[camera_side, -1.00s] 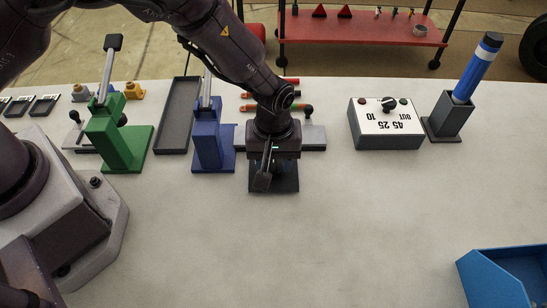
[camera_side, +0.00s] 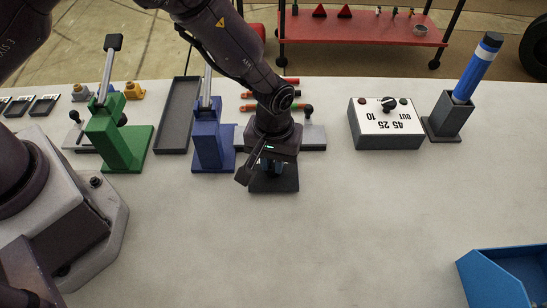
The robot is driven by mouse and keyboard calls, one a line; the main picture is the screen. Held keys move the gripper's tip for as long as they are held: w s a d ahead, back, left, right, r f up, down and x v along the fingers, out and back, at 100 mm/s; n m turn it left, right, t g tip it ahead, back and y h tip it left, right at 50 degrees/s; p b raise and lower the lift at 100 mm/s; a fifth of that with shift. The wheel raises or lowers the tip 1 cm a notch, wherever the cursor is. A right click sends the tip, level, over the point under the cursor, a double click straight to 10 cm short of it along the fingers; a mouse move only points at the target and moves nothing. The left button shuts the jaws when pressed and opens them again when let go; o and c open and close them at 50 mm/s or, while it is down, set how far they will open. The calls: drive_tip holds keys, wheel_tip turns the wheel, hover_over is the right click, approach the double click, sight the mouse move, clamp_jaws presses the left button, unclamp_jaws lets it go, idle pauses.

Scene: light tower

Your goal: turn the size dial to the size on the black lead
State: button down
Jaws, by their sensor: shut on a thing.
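I cannot make out a size on any lead, and the black lead cannot be told for sure.
A blue lever press (camera_side: 208,148) stands close left of my gripper, with a green one (camera_side: 118,140) farther left. A white-topped box (camera_side: 388,124) with a black knob and a holder with a blue tube (camera_side: 474,75) stand right.

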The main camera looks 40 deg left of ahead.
drive_tip(key=m, duration=0.6)
drive_tip(key=shift+m, duration=0.3)
idle(0.5)
drive_tip(key=c, duration=1.1)
unclamp_jaws()
drive_tip(key=shift+r, duration=0.1)
wheel_tip(320, 180, up, 13)
drive_tip(key=shift+f, duration=0.1)
